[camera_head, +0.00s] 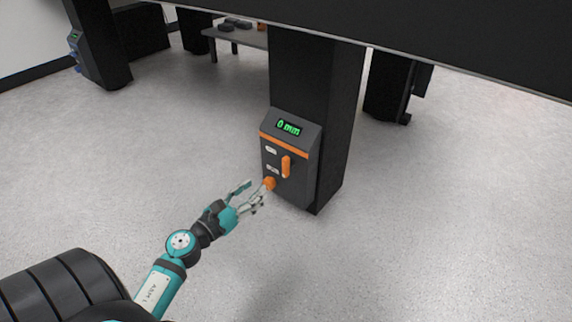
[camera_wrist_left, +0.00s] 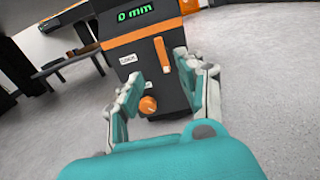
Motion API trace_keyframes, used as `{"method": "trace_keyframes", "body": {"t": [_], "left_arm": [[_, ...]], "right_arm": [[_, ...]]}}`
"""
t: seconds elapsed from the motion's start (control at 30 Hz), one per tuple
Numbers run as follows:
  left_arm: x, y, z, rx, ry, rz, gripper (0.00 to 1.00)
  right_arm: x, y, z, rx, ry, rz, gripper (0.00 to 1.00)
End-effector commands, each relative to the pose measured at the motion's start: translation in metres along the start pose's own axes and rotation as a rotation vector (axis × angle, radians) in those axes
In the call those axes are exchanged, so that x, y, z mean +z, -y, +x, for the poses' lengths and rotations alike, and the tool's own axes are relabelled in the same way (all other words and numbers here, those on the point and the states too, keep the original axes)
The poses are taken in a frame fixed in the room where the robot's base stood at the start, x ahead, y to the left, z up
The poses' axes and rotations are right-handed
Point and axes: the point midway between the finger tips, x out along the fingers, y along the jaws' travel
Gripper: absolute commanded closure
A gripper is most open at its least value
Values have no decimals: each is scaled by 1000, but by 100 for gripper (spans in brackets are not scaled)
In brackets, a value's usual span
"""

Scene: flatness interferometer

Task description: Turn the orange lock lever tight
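The orange lock lever (camera_head: 286,167) stands roughly upright on the front of a dark control box, beside the upper label. It also shows in the left wrist view (camera_wrist_left: 162,54), tilted a little, just beyond my fingers. An orange knob (camera_head: 269,184) sits lower on the same box; in the left wrist view the knob (camera_wrist_left: 148,105) appears between my fingers. My left gripper (camera_head: 252,195) is open in front of the box, close to the knob and below the lever. In the left wrist view its fingers (camera_wrist_left: 160,95) are spread with nothing between them. My right gripper is not in view.
The control box (camera_head: 300,190) has a green display (camera_head: 289,127) reading 0 mm and is fixed to a black leg (camera_head: 345,130) under a large dark slab (camera_head: 460,45). A low grey table (camera_head: 235,36) stands behind. The floor around is clear.

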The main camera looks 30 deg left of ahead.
Motion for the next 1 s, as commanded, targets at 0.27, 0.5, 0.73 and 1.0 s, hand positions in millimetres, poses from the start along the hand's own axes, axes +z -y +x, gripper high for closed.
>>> {"method": "trace_keyframes", "body": {"t": [0.27,0.5,0.73,1.0], "left_arm": [[1,0,64,-1,3,2,62],[1,0,112,0,2,0,62],[0,0,137,0,1,-2,62],[0,0,142,0,-1,-1,62]], "right_arm": [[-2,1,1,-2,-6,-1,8],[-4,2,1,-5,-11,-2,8],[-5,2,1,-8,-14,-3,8],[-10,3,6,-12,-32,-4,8]]}}
